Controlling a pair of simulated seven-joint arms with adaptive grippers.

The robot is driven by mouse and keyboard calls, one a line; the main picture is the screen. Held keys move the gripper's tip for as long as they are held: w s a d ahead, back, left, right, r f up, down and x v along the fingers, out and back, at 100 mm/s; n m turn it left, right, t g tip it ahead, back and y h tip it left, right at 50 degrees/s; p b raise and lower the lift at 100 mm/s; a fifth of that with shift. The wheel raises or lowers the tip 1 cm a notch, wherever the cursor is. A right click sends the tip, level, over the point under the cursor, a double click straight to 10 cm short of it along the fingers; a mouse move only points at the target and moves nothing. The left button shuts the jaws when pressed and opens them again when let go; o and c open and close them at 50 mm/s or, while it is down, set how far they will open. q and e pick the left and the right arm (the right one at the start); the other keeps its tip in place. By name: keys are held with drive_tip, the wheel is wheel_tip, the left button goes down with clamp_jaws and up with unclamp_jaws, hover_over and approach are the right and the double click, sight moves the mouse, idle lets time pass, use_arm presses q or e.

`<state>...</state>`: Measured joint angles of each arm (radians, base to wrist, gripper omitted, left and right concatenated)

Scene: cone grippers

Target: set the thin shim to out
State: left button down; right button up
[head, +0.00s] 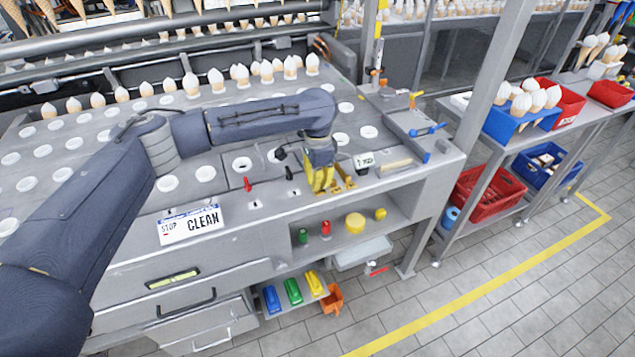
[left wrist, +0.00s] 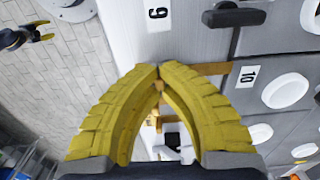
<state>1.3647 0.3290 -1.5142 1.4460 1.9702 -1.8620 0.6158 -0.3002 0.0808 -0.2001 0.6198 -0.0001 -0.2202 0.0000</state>
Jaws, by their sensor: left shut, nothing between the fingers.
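My left gripper (head: 331,187) has yellow fingers and is low over the front right of the machine's deck. In the left wrist view its fingertips (left wrist: 159,72) meet, shut with nothing between them. A thin brown bar (left wrist: 210,68) lies just past the fingertips, beside a label; whether they touch it, I cannot tell. I cannot tell which bar is the thin shim. My right gripper (left wrist: 44,30) shows small over the floor in the left wrist view, its fingers apart.
A red lever (head: 248,184) and a black lever (head: 289,173) stand left of the gripper. A STOP CLEAN sign (head: 190,224) is on the front. Blue clamps (head: 428,130) sit at the deck's right. A shelf below holds coloured pieces. The floor in front is clear.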

sight(320, 191)
idle(0.4)
use_arm(q)
drive_tip(key=shift+s+d, duration=0.4)
drive_tip(key=shift+s, duration=0.3)
drive_tip(key=c, duration=2.2)
unclamp_jaws()
drive_tip(key=c, duration=1.5)
unclamp_jaws()
wheel_tip(320, 191, up, 12)
